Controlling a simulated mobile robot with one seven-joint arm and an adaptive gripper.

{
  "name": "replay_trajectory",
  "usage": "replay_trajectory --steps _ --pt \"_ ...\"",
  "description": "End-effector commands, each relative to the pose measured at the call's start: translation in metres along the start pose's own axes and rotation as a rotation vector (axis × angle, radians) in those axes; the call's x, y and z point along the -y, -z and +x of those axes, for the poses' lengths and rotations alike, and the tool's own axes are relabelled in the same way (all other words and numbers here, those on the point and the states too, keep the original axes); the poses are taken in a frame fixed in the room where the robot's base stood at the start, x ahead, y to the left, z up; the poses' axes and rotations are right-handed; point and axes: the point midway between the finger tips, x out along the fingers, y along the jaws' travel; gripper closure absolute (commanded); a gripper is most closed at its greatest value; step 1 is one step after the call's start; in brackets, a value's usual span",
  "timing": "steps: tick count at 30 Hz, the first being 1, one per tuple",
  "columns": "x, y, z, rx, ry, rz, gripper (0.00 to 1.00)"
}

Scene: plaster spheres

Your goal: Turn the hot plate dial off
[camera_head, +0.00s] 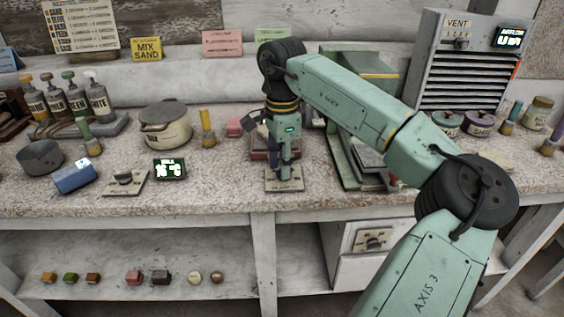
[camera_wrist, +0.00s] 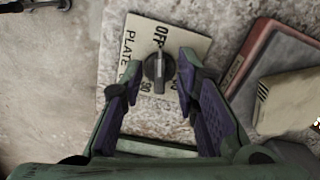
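The hot plate dial is a dark round knob (camera_wrist: 158,68) with a raised bar, on a cream plate (camera_wrist: 187,41) lettered "OFF" and "PLATE" in the wrist view. The knob's bar points roughly along the line toward the gripper. My gripper (camera_wrist: 158,88) is open, with one purple-padded finger on each side of the knob and visible gaps between. In the head view my gripper (camera_head: 285,176) points down over the cream plate (camera_head: 271,186) on the worktop, and it hides the knob there.
A similar dial plate (camera_head: 125,182) and a green-lit display (camera_head: 169,168) lie to the left. A lidded pot (camera_head: 165,124) stands behind them. A green press-like device (camera_head: 345,150) stands right of my gripper.

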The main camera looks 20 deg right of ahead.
Motion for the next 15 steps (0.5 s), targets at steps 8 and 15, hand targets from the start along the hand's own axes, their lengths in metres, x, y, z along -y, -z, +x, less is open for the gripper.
replay_trajectory --steps 8,15 --pt "0.000 0.000 -0.002 0.000 -0.001 0.001 0.71" --pt "0.001 0.000 -0.036 -0.002 0.002 0.001 0.71"
